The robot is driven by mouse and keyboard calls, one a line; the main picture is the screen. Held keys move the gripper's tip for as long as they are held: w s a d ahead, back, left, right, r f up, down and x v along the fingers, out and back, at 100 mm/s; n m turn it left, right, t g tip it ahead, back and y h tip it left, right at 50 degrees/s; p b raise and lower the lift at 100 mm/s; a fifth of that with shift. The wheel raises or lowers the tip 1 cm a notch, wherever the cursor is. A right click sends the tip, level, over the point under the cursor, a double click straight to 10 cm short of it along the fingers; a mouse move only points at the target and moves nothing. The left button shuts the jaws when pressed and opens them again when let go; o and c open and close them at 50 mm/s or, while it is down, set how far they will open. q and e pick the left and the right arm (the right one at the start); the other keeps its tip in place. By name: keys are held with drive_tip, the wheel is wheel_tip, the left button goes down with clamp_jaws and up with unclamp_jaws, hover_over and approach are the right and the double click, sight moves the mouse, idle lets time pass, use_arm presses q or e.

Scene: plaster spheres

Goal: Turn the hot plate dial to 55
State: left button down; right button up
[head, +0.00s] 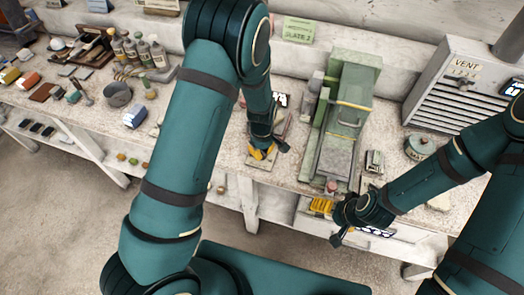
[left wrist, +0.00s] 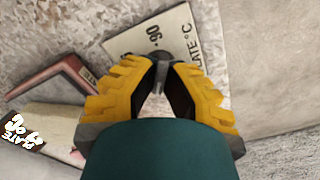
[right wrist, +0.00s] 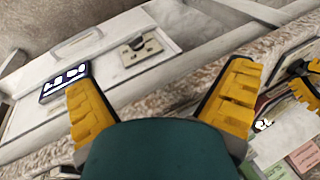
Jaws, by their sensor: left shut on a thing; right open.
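The dial's pale scale card (left wrist: 185,28) shows in the left wrist view, with "90" and "PLATE °C" legible. A dark dial knob (left wrist: 161,58) stands between the tips of my left gripper (left wrist: 161,82), which is shut on it. Most of the knob and scale is hidden by the fingers, so I cannot tell its setting. In the head view my left gripper (head: 262,153) is down at the card on the bench front. A lit readout (left wrist: 22,131) lies at the left wrist view's left edge; its digits are hard to read. My right gripper (right wrist: 160,98) is open and empty.
A green machine (head: 343,120) stands right of the left gripper. A vented cabinet (head: 465,85) is farther right. Bottles (head: 143,50) and a grey pot (head: 118,94) stand left. The right wrist view shows another knob plate (right wrist: 140,48) and a dark display (right wrist: 66,81).

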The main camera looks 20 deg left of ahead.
use_arm(q)
drive_tip(key=m+b, duration=0.1)
drive_tip(key=m, duration=0.3)
drive_tip(key=shift+s+f+m, duration=0.1)
drive_tip(key=shift+m, duration=0.2)
drive_tip(key=m+b, duration=0.1)
drive_tip(key=m, duration=0.4)
drive_tip(key=m+b, duration=0.1)
drive_tip(key=m, duration=0.3)
drive_tip(key=shift+a+m, duration=0.1)
drive_tip(key=shift+m, duration=0.3)
drive_tip(key=shift+m+b, duration=0.45)
drive_tip(key=shift+m, duration=1.45)
drive_tip(key=c, duration=1)
unclamp_jaws()
drive_tip(key=shift+c, duration=0.2)
